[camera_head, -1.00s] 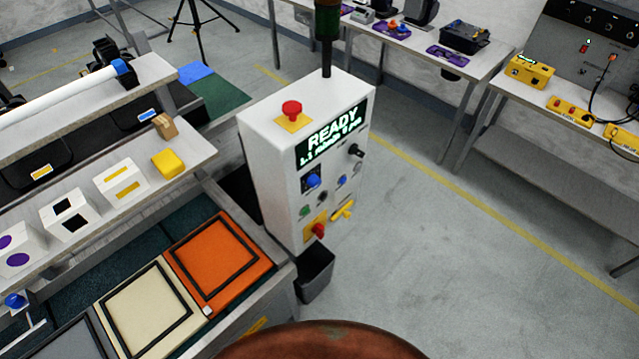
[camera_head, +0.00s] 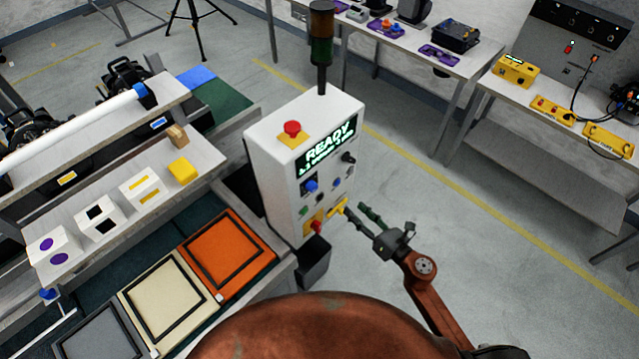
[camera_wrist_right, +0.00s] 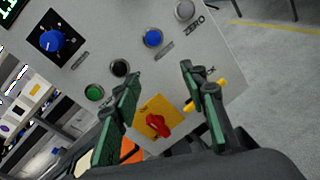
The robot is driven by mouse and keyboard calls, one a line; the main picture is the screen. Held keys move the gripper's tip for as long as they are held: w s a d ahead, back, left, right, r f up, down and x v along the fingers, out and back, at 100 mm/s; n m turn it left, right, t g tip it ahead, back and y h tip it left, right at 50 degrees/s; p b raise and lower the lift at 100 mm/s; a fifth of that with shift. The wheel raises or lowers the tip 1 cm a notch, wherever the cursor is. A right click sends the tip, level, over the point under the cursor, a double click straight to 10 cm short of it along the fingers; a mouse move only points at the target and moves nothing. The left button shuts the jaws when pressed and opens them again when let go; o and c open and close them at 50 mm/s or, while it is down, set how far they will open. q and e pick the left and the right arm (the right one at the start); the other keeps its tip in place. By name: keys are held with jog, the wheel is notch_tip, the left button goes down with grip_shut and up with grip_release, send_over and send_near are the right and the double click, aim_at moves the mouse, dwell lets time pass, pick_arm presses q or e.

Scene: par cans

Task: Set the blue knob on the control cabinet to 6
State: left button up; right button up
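The white control cabinet (camera_head: 268,165) stands near the middle of the head view, with a lit READY display (camera_head: 327,147). The blue knob (camera_head: 311,185) sits on a dark square plate on its front; it also shows in the right wrist view (camera_wrist_right: 51,40) at upper left, with its scale too small to read. My right gripper (camera_head: 352,208) is in front of the cabinet's lower right part, to the right of and lower than the knob. In the wrist view its green-padded fingers (camera_wrist_right: 160,85) are apart with nothing between them. My left gripper is not in view.
Below the knob are a red rotary switch (camera_wrist_right: 158,124) on a yellow plate, a yellow handle (camera_wrist_right: 192,106) and several buttons. A red emergency button (camera_head: 292,127) tops the cabinet. A sorting bench (camera_head: 95,230) stands at left. Floor at right is clear.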

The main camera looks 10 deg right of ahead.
aim_at(315, 189)
jog(key=s+a+r+n+y+p, duration=0.1)
jog(key=s+a+r+n, duration=0.1)
jog(key=r+n, duration=0.15)
jog(key=s+a+r+n+g+y, duration=0.1)
jog(key=a+r+n, duration=0.15)
jog(key=r, duration=0.25)
jog(key=s+a+r+n+y+p, duration=0.1)
jog(key=s+a+r+n, duration=0.1)
jog(key=a+r+n, duration=0.15)
jog(key=shift+m, duration=0.35)
jog(key=x, duration=0.2)
jog(key=p+x, duration=0.1)
jog(key=x, duration=0.1)
jog(key=p+x, duration=0.1)
jog(key=x, duration=0.1)
jog(key=shift+w+d+r, duration=0.2)
jog(key=shift+d+r, duration=0.05)
jog(key=shift+r, duration=0.15)
jog(key=shift+x, duration=0.75)
jog(key=shift+f, duration=0.15)
jog(key=shift+c, duration=0.3)
grip_shut()
